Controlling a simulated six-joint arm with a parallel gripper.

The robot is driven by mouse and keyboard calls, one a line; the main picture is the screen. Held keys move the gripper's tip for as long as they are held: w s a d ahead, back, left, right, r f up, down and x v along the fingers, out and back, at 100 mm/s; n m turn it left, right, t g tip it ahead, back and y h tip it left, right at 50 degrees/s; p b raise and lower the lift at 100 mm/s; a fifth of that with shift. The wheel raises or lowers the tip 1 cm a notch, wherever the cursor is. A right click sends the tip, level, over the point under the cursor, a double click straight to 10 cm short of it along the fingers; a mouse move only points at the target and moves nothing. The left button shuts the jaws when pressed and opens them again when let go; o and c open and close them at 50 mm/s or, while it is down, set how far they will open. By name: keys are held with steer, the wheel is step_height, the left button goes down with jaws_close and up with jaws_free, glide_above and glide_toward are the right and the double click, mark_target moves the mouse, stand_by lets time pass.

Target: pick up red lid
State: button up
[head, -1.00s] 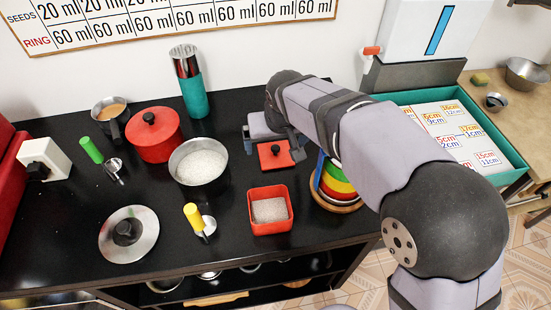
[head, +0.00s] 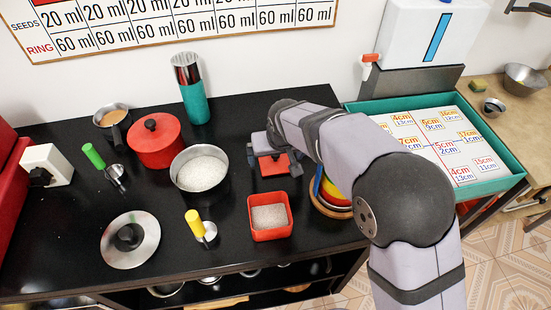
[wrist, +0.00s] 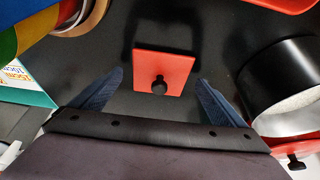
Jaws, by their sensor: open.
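A square red lid (head: 282,168) with a black knob lies on the black tabletop, right of the pot of white grains. In the head view my arm and gripper partly cover it. In the wrist view the whole lid (wrist: 165,65) shows, with its knob toward my gripper. My gripper (wrist: 160,77) is open, with one blue finger at each side of the lid and gaps between. Nothing is held. In the head view the gripper (head: 268,155) is just above the lid's far side; its exact height is unclear.
A red square box of grains (head: 270,222) stands in front of the lid. Colored stacked bowls (head: 331,192) stand close on the right. A teal tray (head: 497,178) is farther right.

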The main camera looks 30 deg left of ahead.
mark_target(276, 157)
steer(key=shift+w+a+f, duration=0.15)
steer(key=shift+f, duration=0.3)
steer(key=c, duration=1.2)
steer(key=shift+o, duration=0.2)
step_height(276, 157, up, 10)
steer(key=shift+r, duration=0.1)
steer(key=s+d+r+n+g+p, duration=0.3)
steer(key=s+d+n+g+p, duration=0.3)
steer(key=s+n+p, duration=0.8)
steer(key=d+n+p, duration=0.3)
steer(key=p, duration=0.3)
steer(key=shift+s+d+r+n, duration=0.15)
steer(key=shift+s+d+n, duration=0.05)
steer(key=shift+s+n, duration=0.2)
